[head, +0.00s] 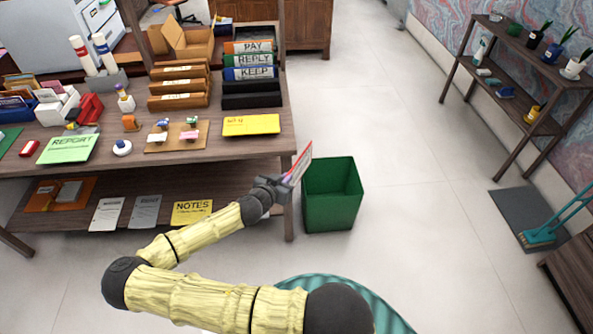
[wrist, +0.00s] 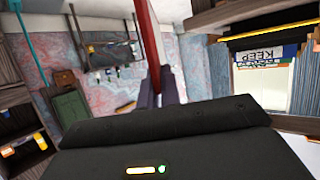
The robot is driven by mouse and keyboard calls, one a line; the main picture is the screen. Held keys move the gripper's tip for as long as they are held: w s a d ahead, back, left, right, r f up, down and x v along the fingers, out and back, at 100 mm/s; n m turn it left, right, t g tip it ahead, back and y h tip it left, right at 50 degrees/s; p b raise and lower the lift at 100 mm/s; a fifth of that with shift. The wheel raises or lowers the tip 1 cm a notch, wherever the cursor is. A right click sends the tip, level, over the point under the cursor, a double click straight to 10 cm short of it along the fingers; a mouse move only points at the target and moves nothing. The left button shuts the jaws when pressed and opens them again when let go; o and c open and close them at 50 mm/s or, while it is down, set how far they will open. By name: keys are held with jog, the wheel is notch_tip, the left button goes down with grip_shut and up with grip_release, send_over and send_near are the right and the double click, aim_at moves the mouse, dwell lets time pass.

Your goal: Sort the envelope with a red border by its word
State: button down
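The red-bordered envelope (head: 299,162) is in my gripper (head: 285,181), held tilted up beside the desk's right edge in the head view. In the wrist view the envelope (wrist: 147,40) is seen edge-on as a red and white strip between the fingers (wrist: 158,88). Its word cannot be read from here. Labelled slots stand at the desk's back right: PAY (head: 254,47), REPLY (head: 253,60) and KEEP (head: 255,73). A green bin (head: 331,213) stands on the floor just right of the desk, close to the envelope.
The wooden desk (head: 222,160) holds a REPORT sheet (head: 68,148), a yellow note (head: 251,125), brown trays (head: 178,88) and several small items. A shelf with plants (head: 520,70) stands at the far right. The floor (head: 420,180) between is clear.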

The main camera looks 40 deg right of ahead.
jog(key=w+a+f+n+t+y, duration=0.1)
jog(key=w+a+n+t+y, duration=0.1)
jog(key=a+n+t+y, duration=0.5)
jog(key=a+n+y, duration=0.5)
jog(key=shift+w+a+f, duration=0.15)
jog(key=shift+w+f, duration=0.1)
jog(key=shift+f, duration=0.15)
